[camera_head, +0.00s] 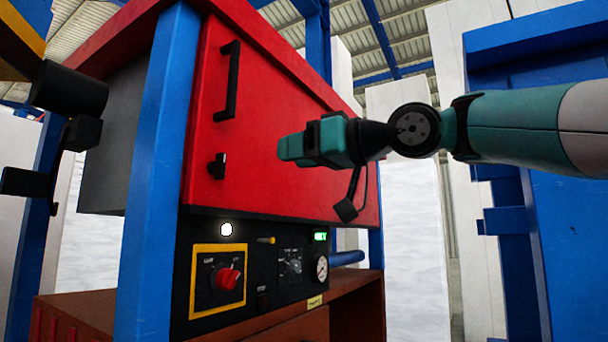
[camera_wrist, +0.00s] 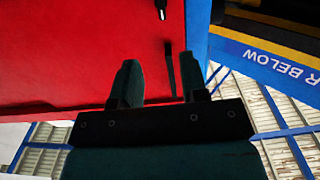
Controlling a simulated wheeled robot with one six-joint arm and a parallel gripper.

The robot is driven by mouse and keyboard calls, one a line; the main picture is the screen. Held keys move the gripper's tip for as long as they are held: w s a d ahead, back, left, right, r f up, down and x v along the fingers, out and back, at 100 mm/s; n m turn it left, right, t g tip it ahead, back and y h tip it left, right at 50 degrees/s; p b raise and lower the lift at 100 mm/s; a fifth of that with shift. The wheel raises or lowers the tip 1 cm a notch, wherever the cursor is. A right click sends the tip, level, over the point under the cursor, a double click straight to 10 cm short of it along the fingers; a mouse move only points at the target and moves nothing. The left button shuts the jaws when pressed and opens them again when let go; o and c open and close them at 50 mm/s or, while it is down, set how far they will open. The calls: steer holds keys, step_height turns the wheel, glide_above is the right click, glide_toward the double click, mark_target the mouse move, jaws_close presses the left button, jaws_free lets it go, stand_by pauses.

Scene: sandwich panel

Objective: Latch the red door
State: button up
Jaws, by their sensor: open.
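The red door (camera_head: 275,120) stands upright above the control panel and looks closed or nearly so; any small gap is not visible. Its long black handle (camera_head: 232,82) is near the upper left edge. A small black latch (camera_head: 216,167) with a pale tip sits below the handle. My gripper (camera_head: 284,149) is in front of the door, right of the handle and latch, apart from both. In the wrist view my gripper (camera_wrist: 159,76) is open and empty, with the handle (camera_wrist: 170,72) beyond its fingers and the latch (camera_wrist: 162,10) at the top edge.
Below the door is a black control panel (camera_head: 265,250) with a red knob (camera_head: 228,278). A blue post (camera_head: 150,170) stands along the door's left side. Black fixtures (camera_head: 75,115) stick out farther left. A blue frame (camera_head: 545,220) stands at the right.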

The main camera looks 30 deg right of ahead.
steer(key=shift+s+d+b, duration=0.2)
steer(key=shift+s+b, duration=0.2)
steer(key=shift+s, duration=0.1)
steer(key=shift+f, duration=0.15)
steer(key=a+f+m+g, duration=0.1)
steer(key=a+f+g, duration=0.3)
steer(key=f, duration=0.7)
steer(key=a+f+g, duration=0.3)
steer(key=a+f, duration=0.1)
steer(key=f, duration=0.7)
steer(key=s+a+f+n+g+h, duration=0.15)
steer(key=s+f+g, duration=0.35)
steer(key=s+f, duration=0.5)
steer(key=s+a+f+n+g+h, duration=0.1)
steer(key=s+a+f+g+h, duration=0.25)
steer(key=s+f, duration=0.6)
step_height(320, 180, up, 12)
steer(key=w+d+y+p, duration=0.1)
steer(key=w+p, duration=0.1)
steer(key=p, duration=1.3)
steer(key=shift+w+r, duration=0.15)
steer(key=shift+w, duration=0.15)
steer(key=shift+g, duration=0.25)
